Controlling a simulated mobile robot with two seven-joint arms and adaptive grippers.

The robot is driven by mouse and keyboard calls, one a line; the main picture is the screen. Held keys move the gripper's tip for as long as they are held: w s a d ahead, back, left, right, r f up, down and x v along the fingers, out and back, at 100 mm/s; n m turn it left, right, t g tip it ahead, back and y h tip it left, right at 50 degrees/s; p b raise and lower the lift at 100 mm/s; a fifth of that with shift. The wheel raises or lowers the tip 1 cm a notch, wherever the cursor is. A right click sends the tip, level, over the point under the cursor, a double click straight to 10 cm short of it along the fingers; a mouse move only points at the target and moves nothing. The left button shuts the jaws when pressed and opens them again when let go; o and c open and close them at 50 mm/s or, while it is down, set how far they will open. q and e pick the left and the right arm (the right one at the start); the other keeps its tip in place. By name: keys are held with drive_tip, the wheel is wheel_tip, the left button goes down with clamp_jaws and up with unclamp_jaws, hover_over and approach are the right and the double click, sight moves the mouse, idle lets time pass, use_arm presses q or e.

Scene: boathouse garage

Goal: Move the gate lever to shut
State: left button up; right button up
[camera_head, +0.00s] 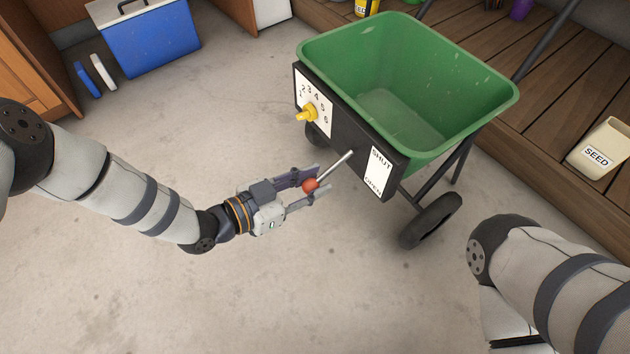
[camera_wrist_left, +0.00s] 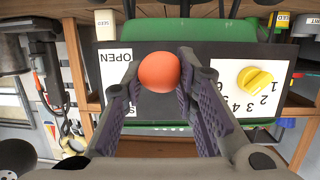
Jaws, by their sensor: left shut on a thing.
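The gate lever (camera_head: 335,170) is a metal rod sticking out from a black panel (camera_head: 345,125) on the front of a green cart (camera_head: 440,60). Its round red-orange knob (camera_head: 310,185) is between the fingers of my left gripper (camera_head: 308,187), which is shut on it. The knob also shows between the fingers in the left wrist view (camera_wrist_left: 158,72), hiding the rod behind it. A white label (camera_head: 378,172) right of the lever reads SHUT at the top and OPEN at the bottom. I cannot tell exactly which word the lever lines up with. My right gripper is not in view.
A yellow dial (camera_head: 307,113) with numbers sits on the panel, left of the lever. A cart wheel (camera_head: 431,220) stands below the panel. A SEED container (camera_head: 600,148) is on the wooden deck at right. A blue cooler (camera_head: 152,40) stands at back left. The floor around my left gripper is clear.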

use_arm(q)
drive_tip(key=shift+s+a+r+p, duration=0.1)
drive_tip(key=shift+a+r+p, duration=0.05)
drive_tip(key=shift+r+p, duration=0.55)
drive_tip(key=shift+s+a+r+p, duration=0.15)
drive_tip(key=shift+r+p, duration=0.3)
drive_tip(key=shift+r, duration=0.35)
drive_tip(key=shift+c, duration=0.3)
drive_tip(key=shift+f, duration=0.15)
drive_tip(key=shift+c, duration=0.2)
drive_tip(key=shift+s+r+p, duration=0.1)
drive_tip(key=shift+r+p, duration=0.85)
drive_tip(key=shift+r, duration=0.55)
clamp_jaws()
drive_tip(key=shift+a+f, duration=0.1)
